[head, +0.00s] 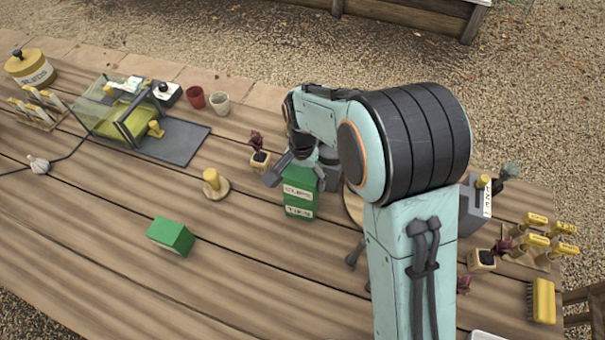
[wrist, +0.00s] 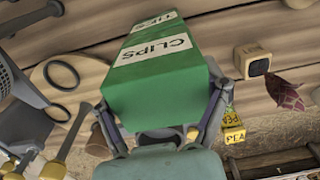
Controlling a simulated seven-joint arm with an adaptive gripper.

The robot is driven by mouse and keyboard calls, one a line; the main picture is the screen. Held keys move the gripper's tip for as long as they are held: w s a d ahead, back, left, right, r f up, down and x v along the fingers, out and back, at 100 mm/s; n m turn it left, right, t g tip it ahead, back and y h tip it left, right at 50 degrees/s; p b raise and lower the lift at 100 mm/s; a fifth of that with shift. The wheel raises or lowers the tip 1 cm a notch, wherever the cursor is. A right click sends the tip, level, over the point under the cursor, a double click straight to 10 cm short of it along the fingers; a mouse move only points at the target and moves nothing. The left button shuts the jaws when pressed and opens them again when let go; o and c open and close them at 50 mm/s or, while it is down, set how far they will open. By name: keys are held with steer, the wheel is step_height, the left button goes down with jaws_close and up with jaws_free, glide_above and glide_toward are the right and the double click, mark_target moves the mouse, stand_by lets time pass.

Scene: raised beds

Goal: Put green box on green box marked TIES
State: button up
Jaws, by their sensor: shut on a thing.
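A green box labelled CLIPS (head: 299,183) is between the fingers of my gripper (head: 301,172), which is shut on it. The green box marked TIES (head: 299,211) is directly below it in the head view. The two look lined up and touching or nearly so; I cannot tell whether the upper one rests its weight there. In the wrist view, the CLIPS box (wrist: 160,75) fills the middle, with my gripper's fingers (wrist: 165,105) on both sides. Another green box (head: 171,236) sits alone on the table at the lower left.
A small potted plant (head: 260,159) stands close left of the boxes, and a wooden disc with a yellow knob (head: 214,184) farther left. A grey container (head: 476,207) and yellow-handled tools (head: 535,240) are at the right. The table's front left is mostly clear.

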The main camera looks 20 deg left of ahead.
steer(key=shift+f, duration=0.15)
steer(key=o, duration=1.2)
step_height(320, 180, up, 12)
steer(key=shift+r, duration=0.2)
steer(key=s+d+r, duration=0.3)
steer(key=s+d, duration=0.2)
steer(key=d, duration=0.7)
steer(key=shift+n+y, duration=0.4)
steer(key=shift+n, duration=0.2)
steer(key=s+d, duration=0.3)
steer(key=s, duration=0.1)
steer(key=s+d+f, duration=0.1)
steer(key=s+d, duration=0.2)
steer(key=s, duration=0.2)
steer(key=s+d+f, duration=0.1)
steer(key=s+d, duration=0.2)
steer(key=s, duration=0.2)
steer(key=shift+s+d+f, duration=0.2)
steer(key=shift+f, duration=0.05)
